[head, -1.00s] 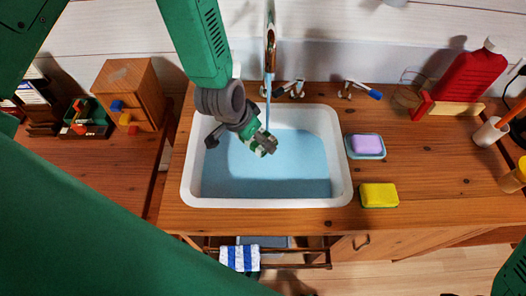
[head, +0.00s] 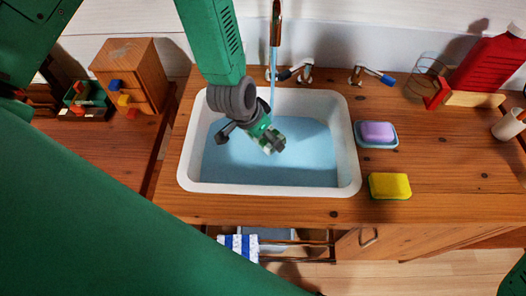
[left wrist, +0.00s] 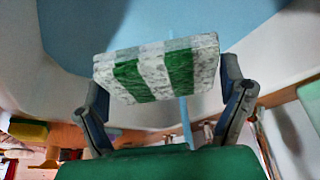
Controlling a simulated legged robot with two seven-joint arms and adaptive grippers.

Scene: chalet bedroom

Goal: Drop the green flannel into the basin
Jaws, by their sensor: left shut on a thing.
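The green flannel, with green and white stripes, is in my left gripper (head: 262,133); a small part of the flannel (head: 276,147) shows at the fingertips in the head view. In the left wrist view the folded flannel (left wrist: 158,72) sits between the two fingers, with blue water beyond it. My left gripper is shut on it and hangs over the basin. The white basin (head: 354,165) is set in the wooden counter and holds blue water. How high the flannel is above the water is hard to tell. My right gripper is not in view.
A tap (head: 276,25) runs into the basin from behind, close to my left arm. A purple soap (head: 377,131) on a blue dish and a yellow sponge (head: 390,185) lie right of the basin. A blue-and-white striped cloth (head: 240,247) hangs on the rail below.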

